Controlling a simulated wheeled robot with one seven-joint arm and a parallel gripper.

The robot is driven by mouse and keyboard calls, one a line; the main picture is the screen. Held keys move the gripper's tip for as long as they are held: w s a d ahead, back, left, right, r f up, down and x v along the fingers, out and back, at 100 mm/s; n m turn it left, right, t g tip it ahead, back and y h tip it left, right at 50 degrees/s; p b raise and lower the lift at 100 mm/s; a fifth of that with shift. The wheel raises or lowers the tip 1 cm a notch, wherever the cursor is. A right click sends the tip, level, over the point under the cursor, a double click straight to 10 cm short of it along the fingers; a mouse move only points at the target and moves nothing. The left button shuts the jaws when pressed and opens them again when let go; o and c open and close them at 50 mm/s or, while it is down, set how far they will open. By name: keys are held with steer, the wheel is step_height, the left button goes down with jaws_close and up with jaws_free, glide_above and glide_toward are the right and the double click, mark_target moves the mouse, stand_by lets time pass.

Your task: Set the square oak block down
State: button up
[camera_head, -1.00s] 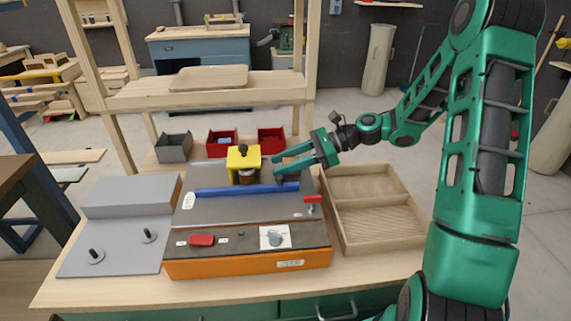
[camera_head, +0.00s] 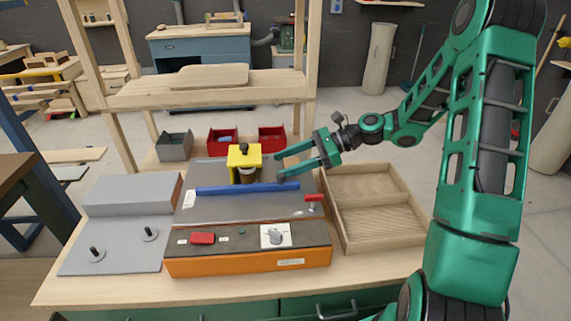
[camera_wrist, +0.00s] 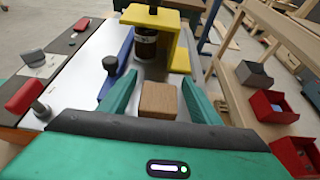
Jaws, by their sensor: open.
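The square oak block (camera_wrist: 158,99) lies between the two fingers of my gripper in the wrist view, on the grey metal plate of the orange-based machine. My gripper (camera_wrist: 158,84) is open, with a small gap visible on each side of the block. In the head view my gripper (camera_head: 279,165) reaches in from the right, low over the plate (camera_head: 240,206) and behind the blue bar (camera_head: 246,188). The block cannot be made out there.
A yellow bracket (camera_head: 243,159) holding a dark cylinder stands just beyond the fingertips. A black knob (camera_wrist: 109,64) sits beside the left finger. A wooden tray (camera_head: 380,243) lies right of the machine. Red and grey bins (camera_head: 174,147) stand behind.

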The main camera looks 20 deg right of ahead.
steer(key=v, duration=1)
steer(key=shift+s+r, duration=0.15)
steer(key=shift+r, duration=0.15)
